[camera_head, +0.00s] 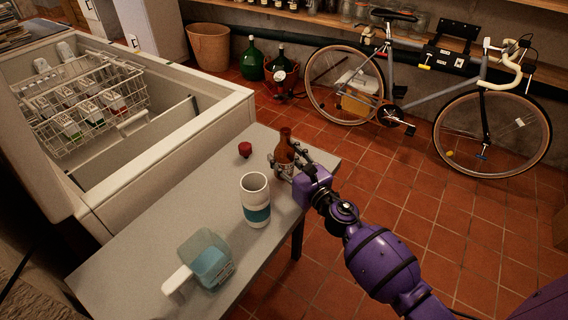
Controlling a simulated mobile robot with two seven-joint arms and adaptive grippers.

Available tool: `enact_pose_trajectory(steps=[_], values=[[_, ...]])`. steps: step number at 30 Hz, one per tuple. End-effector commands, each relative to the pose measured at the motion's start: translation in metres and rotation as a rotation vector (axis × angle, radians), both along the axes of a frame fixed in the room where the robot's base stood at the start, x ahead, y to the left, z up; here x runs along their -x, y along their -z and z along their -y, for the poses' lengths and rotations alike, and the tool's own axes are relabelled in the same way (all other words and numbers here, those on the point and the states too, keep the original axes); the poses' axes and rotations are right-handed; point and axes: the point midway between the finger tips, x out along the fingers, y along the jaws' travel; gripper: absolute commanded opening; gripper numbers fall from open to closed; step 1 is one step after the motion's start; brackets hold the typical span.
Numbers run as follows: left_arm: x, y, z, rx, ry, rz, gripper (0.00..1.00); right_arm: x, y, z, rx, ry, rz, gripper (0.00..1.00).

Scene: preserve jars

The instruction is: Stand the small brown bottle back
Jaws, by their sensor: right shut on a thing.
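The small brown bottle (285,146) is upright at the far right end of the grey table (152,245). My right gripper (283,165) reaches in from the right and is shut on the bottle, with its fingers around the lower body. The bottle's base is partly hidden by the fingers, so I cannot tell whether it touches the table. My left gripper is not in view.
A white and teal cup (256,200) stands just in front of the bottle. A red lid-like piece (245,149) lies left of it. A teal jug (205,260) is at the near end. An open chest freezer (205,108) borders the table's left side.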

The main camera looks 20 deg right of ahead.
Motion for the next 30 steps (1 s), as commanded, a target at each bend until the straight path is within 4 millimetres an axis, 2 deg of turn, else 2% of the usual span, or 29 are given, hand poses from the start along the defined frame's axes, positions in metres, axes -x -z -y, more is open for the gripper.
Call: enact_pose_trajectory(steps=[1, 2, 11, 12, 15, 24, 27, 30], values=[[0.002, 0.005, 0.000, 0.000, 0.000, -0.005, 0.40, 0.001, 0.012, 0.000, -0.004, 0.003, -0.005, 0.06], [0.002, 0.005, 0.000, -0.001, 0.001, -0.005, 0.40, 0.001, 0.013, 0.001, -0.003, 0.002, -0.004, 0.06], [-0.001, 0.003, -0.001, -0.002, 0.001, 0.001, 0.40, 0.001, 0.013, 0.001, 0.001, 0.000, 0.000, 0.06], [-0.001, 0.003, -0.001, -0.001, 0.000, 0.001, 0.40, 0.001, 0.014, 0.001, 0.001, 0.001, -0.002, 0.46], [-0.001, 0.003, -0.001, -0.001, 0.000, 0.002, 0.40, 0.001, 0.014, 0.001, 0.001, 0.001, -0.002, 0.59], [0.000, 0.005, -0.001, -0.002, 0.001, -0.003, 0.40, 0.001, 0.014, 0.001, 0.001, 0.001, -0.002, 0.61], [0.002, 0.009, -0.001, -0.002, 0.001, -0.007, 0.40, 0.001, 0.020, 0.001, 0.000, 0.002, -0.004, 0.61], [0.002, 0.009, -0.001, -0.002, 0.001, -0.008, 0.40, 0.015, 0.019, 0.006, 0.003, 0.002, -0.004, 0.61]])
